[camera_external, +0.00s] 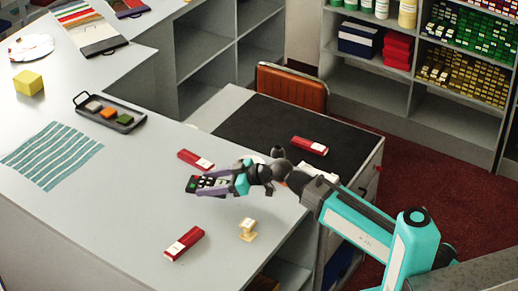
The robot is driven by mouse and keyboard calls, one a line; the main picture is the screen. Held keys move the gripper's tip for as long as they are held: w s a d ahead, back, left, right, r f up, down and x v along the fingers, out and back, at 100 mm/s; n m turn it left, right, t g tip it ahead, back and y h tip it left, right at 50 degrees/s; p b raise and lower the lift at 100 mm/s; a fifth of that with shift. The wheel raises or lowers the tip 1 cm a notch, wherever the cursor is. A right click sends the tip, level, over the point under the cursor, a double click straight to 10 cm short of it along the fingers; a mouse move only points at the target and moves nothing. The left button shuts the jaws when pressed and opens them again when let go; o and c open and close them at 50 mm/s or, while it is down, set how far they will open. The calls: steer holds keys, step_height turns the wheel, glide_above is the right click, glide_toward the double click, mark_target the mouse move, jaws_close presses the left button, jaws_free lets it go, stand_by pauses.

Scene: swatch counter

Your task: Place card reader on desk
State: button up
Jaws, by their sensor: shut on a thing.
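My gripper (222,182) is shut on the card reader (207,184), a dark device with a keypad. Its purple fingers lie along the reader's sides. The reader appears to be held above the pale counter (150,190); the exact height is hard to tell. The desk (222,105) adjoins the counter at the back right and has a dark mat (265,130) on top. The arm crosses in front of the desk's near right part and hides some of it.
A red box (310,145) lies on the mat. Two more red boxes (195,160) (184,244) and a gold-coloured stand (248,229) are on the counter near the gripper. A tray (127,125) lies further left. An orange chair (292,90) stands behind the desk. Most of the mat is clear.

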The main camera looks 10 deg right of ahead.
steer(key=w+d, duration=0.3)
steer(key=d, duration=0.1)
steer(key=w+d+m+t+h, duration=0.1)
steer(key=w+d, duration=0.2)
steer(key=d, duration=0.1)
steer(key=w+d+r+m+t, duration=0.1)
steer(key=w+d, duration=0.3)
steer(key=shift+w+d, duration=0.1)
steer(key=shift+d, duration=0.15)
steer(key=w+d+m+t+h, duration=0.2)
steer(key=w+d+m+h, duration=0.1)
steer(key=d, duration=1.1)
steer(key=w+d+r+m+t+h, duration=0.1)
steer(key=w+d+m+h, duration=0.3)
steer(key=d, duration=1)
steer(key=w+d+r+m+t+h, duration=0.1)
steer(key=w+d+m+t+h, duration=0.1)
steer(key=d, duration=1.2)
steer(key=shift+w+d+m+t+h, duration=0.3)
steer(key=shift+w+m+h, duration=0.7)
steer(key=shift+w, duration=0.65)
steer(key=shift+f, duration=0.1)
